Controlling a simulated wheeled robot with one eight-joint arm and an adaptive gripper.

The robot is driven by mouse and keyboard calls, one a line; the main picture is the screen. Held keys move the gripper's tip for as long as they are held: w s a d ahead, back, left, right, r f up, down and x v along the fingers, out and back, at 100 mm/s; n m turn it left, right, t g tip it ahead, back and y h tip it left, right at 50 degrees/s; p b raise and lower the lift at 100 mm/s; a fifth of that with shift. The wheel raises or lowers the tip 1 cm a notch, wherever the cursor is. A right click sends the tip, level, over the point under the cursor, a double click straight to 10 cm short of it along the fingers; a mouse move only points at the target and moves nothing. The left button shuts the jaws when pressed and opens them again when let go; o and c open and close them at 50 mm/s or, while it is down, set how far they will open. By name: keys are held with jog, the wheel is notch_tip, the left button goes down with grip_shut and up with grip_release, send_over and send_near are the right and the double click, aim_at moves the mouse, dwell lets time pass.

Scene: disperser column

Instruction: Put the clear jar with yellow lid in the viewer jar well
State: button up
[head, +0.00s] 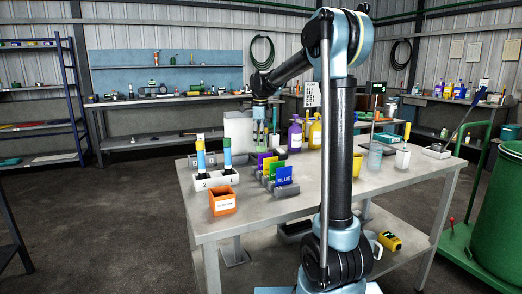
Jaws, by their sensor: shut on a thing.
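My gripper (260,140) is at the far side of the grey table, pointing down, behind the row of coloured cards. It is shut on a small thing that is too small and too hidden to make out. I cannot pick out the clear jar with yellow lid for sure anywhere in the head view. A pale grey box-like unit (238,127) stands at the back of the table, just left of my gripper. I cannot tell whether it is the viewer, and no jar well shows clearly.
Coloured cards in grey holders, with a blue one (284,175) in front, stand near my gripper. An orange bin (222,201) and a white two-tube rack (216,180) are at left. Purple (295,136) and yellow (315,132) bottles stand behind. A clear beaker (375,158) is at right.

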jog(key=shift+f, duration=2.05)
jog(key=o, duration=0.8)
jog(key=shift+f, duration=0.1)
jog(key=shift+o, duration=0.2)
notch_tip(320, 180, up, 12)
jog(key=shift+r, duration=0.15)
jog(key=shift+s, duration=0.2)
